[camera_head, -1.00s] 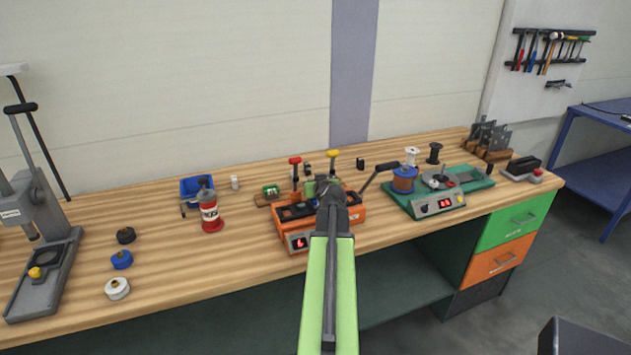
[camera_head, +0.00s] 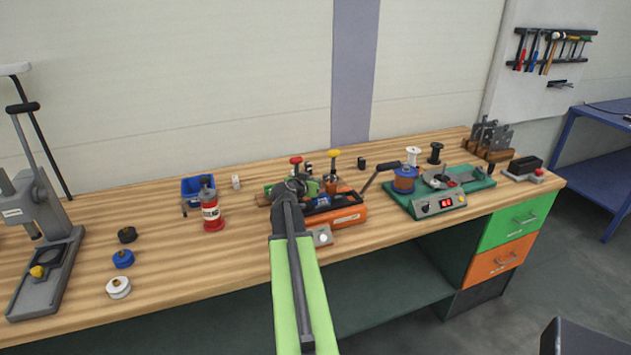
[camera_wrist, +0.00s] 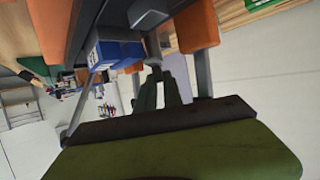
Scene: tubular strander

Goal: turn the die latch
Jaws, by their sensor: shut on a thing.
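The orange machine (camera_head: 348,216) stands at the bench's middle front, partly behind my arm. My gripper (camera_head: 297,183) is over its left part, its tips small and dark in the head view. In the wrist view my gripper (camera_wrist: 160,85) has its fingers close together at a small grey part (camera_wrist: 152,44) of the machine, which I take for the die latch. The jaws are shut on it; the contact itself is mostly hidden. A blue block (camera_wrist: 114,52) sits beside the grey part. The latch cannot be made out in the head view.
A red-capped post (camera_head: 296,162) and a yellow-capped post (camera_head: 334,155) rise behind the machine.

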